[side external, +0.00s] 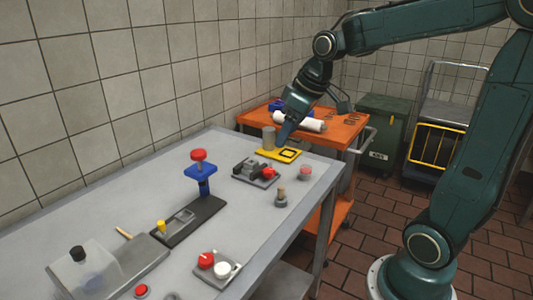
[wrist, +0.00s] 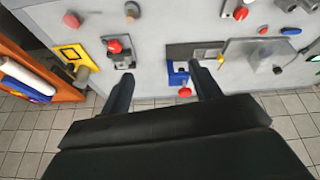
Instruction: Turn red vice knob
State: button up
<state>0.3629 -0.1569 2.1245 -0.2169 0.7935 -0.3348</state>
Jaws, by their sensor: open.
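The small dark vice (side external: 246,169) sits on a grey plate on the table, with its red knob (side external: 268,172) on the side facing the camera. In the wrist view the red knob (wrist: 115,46) shows beyond the left fingertip, on the vice (wrist: 122,62). My gripper (side external: 285,134) is above the far end of the table, near the yellow plate and apart from the knob. In the wrist view my gripper (wrist: 163,80) has its two fingers wide apart, with nothing held between them.
A blue stand with a red top (side external: 198,155) rises nearer the camera. A grey cylinder (side external: 268,137) stands by the yellow plate (side external: 268,155). A small peg (side external: 281,198) and a red button (side external: 305,173) are right of the vice. An orange cart (side external: 350,133) adjoins the table's far end.

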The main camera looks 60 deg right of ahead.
jog(key=w+d+f, duration=0.4)
jog(key=w+d, duration=0.1)
jog(key=d, duration=0.2)
jog(key=n+y, duration=0.1)
send_near(269, 170)
jog(key=a+v, duration=0.1)
jog(key=v, duration=0.4)
jog(key=shift+w+d+r, duration=0.1)
jog(key=shift+d+r, duration=0.2)
jog(key=shift+d, duration=0.3)
jog(key=x, duration=1.4)
jog(key=shift+s, duration=0.2)
jog(key=c, duration=1)
